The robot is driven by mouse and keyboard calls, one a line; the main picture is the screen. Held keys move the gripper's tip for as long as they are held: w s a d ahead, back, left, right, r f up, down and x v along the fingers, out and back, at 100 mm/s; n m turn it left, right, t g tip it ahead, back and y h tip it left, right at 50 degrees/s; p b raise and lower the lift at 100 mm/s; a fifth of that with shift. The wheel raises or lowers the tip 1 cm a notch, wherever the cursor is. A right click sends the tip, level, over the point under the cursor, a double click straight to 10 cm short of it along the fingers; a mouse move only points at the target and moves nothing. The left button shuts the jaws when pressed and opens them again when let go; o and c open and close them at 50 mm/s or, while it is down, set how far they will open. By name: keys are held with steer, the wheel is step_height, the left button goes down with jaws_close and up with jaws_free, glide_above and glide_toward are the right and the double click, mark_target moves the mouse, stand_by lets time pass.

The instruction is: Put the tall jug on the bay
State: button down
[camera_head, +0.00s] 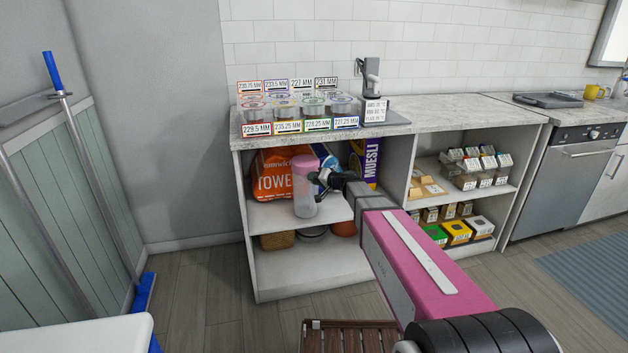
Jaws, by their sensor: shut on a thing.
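The tall jug (305,187) has a pink upper part and a pale, see-through lower part. It stands upright in my grip at the left shelf opening of the counter unit. My gripper (319,181) reaches in from the right and is shut on the jug's side; its fingertips are small and partly hidden. The bay looks to be this open left compartment, with its upper shelf (272,216) just below the jug. I cannot tell whether the jug's base touches the shelf or hangs in front of it.
Behind the jug are an orange towel pack (273,178) and a purple muesli box (366,160). A basket (277,240) sits on the lower level. Small boxes (456,232) fill the right shelves. Labelled jars (285,112) stand on the counter. A wooden slatted stool (345,338) is below.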

steer(key=shift+f, duration=0.15)
steer(key=c, duration=1.1)
jaws_free()
steer(key=shift+o, duration=0.2)
steer(key=v, duration=1.2)
steer(key=s+d+f+n+g+h, duration=0.1)
steer(key=s+d+f+g+h, duration=0.15)
steer(key=s+f, duration=0.4)
steer(key=s+d+f+g+h, duration=0.1)
steer(key=s+f+g+h, duration=0.2)
steer(key=s+f, duration=0.3)
steer(key=s+d+f+g+h, duration=0.3)
steer(key=s+d+h, duration=0.3)
steer(key=s+d, duration=0.3)
steer(key=shift+s+d+f+h, duration=0.25)
steer(key=shift+s+f+h, duration=0.1)
steer(key=shift+s, duration=1.3)
